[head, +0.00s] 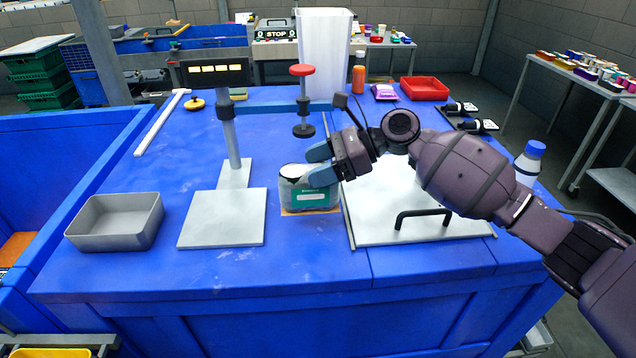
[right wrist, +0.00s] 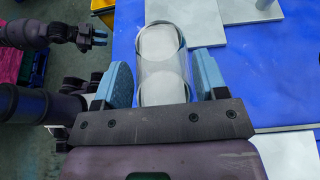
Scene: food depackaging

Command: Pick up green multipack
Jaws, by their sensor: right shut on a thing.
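The green multipack (head: 310,196) has a green label and clear wrap, and it stands on or just above a small brown patch at the middle of the blue table. In the right wrist view the multipack (right wrist: 162,60) shows as two pale round can ends under clear wrap. My right gripper (head: 320,163) is shut on it, with one blue finger on each side. In the right wrist view my left gripper (right wrist: 92,35) is small at the upper left, away from the multipack; whether it is open is unclear.
A scale with a display (head: 215,72) and white plate (head: 223,218) stands left of the multipack. A red-knobbed press (head: 303,100) is just behind it. A white board with a black handle (head: 423,217) lies to the right. A grey tray (head: 115,238) sits at the left.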

